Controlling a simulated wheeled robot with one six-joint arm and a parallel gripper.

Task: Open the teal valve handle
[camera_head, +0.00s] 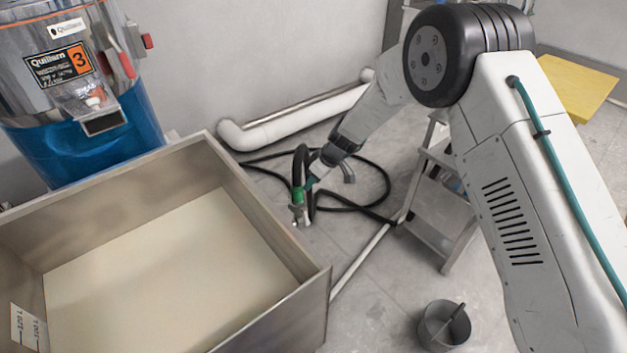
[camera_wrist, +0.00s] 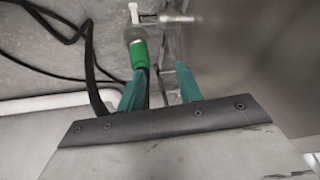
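My gripper (camera_head: 312,182) hangs in front of the steel bin's right side in the head view. In the wrist view its two teal fingers (camera_wrist: 161,85) stand apart with nothing between them. A green collar (camera_wrist: 139,54) on a metal valve fitting (camera_wrist: 134,33) lies just beyond the left fingertip. A small pale lever-like part (camera_wrist: 133,12) tops the fitting. In the head view the green collar (camera_head: 298,195) and metal fitting (camera_head: 299,213) sit beside my gripper. I cannot make out a separate teal valve handle; contact with the fitting cannot be told.
The open steel bin (camera_head: 318,290) fills the lower left. A black hose (camera_head: 386,185) loops on the floor behind my gripper. A white pipe (camera_head: 290,125), a grey step stand (camera_head: 440,205) and a metal bucket (camera_head: 443,325) stand around. A blue-and-chrome machine (camera_head: 85,145) is upper left.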

